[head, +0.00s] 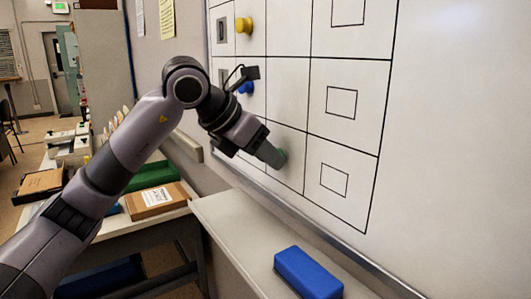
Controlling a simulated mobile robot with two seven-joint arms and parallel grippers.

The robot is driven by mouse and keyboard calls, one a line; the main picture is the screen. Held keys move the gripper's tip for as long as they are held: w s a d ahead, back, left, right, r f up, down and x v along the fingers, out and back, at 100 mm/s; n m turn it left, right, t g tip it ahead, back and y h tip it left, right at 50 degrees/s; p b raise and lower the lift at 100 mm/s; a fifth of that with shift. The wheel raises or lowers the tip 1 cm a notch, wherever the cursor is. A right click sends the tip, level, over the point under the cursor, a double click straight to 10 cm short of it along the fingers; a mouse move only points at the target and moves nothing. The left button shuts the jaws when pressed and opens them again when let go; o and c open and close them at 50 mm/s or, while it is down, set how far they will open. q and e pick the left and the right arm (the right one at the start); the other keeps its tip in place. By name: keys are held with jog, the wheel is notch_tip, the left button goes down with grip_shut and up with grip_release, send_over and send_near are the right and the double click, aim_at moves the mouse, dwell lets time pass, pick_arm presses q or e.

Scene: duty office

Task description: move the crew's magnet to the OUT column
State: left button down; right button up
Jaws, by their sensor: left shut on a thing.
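The whiteboard (352,126) carries a black-line grid, seen at a slant. A yellow magnet (243,25) is in the upper row and a blue magnet (246,87), partly hidden by my wrist, is in the middle row. My left gripper (272,153) is shut on a green magnet (282,158) at the lowest row, in the column just left of the one with drawn squares. Most of the green magnet is hidden by the fingers, and I cannot tell whether it touches the board. Column headings are out of view. My right gripper is not in view.
A blue block (308,273) lies on the pale ledge (231,223) below the board. At left, a desk holds a brown box (156,200), a green item (150,174) and trays. The board right of the grid is clear.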

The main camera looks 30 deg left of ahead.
pick_arm(q)
jog(key=shift+w+d, duration=0.15)
jog(key=shift+w, duration=0.15)
dwell(0.5)
jog(key=c, duration=0.7)
grip_release()
jog(key=v, duration=0.7)
jog(key=shift+s, duration=0.1)
